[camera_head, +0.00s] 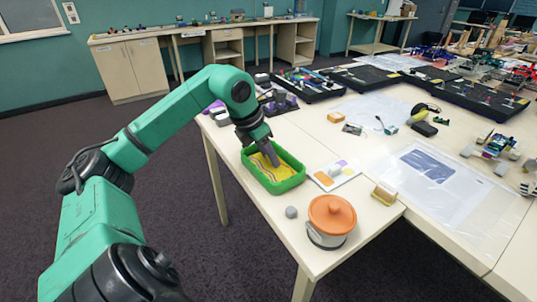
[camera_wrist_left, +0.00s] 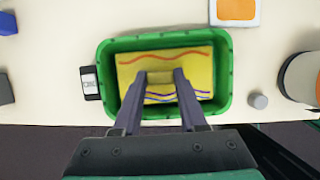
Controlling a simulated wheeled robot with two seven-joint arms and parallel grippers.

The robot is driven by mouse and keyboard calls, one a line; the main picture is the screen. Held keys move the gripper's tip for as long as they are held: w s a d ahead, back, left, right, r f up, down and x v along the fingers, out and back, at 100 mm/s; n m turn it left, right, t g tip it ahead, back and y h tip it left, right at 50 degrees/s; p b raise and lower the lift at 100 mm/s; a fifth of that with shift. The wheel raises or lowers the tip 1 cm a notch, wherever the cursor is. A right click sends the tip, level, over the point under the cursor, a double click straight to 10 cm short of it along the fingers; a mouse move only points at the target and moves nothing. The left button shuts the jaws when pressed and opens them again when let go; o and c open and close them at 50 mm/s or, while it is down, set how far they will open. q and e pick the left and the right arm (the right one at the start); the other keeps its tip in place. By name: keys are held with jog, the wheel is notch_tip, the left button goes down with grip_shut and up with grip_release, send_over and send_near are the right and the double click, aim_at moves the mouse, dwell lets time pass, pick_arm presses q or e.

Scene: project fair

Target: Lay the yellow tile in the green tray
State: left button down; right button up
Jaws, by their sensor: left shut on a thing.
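The yellow tile (camera_head: 262,171) with wavy red and blue lines is within the walls of the green tray (camera_head: 291,181) in the head view. In the left wrist view the tile (camera_wrist_left: 195,60) nearly fills the tray (camera_wrist_left: 226,75); whether it rests on the floor I cannot tell. My left gripper (camera_head: 273,158) reaches down into the tray. Its fingers (camera_wrist_left: 160,80) are shut on a tan raised block at the tile's middle. The fingers hide part of the tile. My right gripper is not in view.
A pot with an orange lid (camera_head: 332,216) and a small grey lump (camera_head: 291,212) stand near the front corner. A white card with coloured patches (camera_head: 346,180) lies right of the tray. Purple objects (camera_head: 281,99) stand behind the tray.

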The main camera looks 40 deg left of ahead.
pick_arm(q)
jog(key=shift+f, duration=0.25)
jog(key=shift+c, duration=1.9)
grip_release()
jog(key=shift+o, duration=0.3)
jog(key=o, duration=0.3)
notch_tip(320, 180, up, 7)
jog(key=p, duration=0.6)
jog(key=shift+r, duration=0.1)
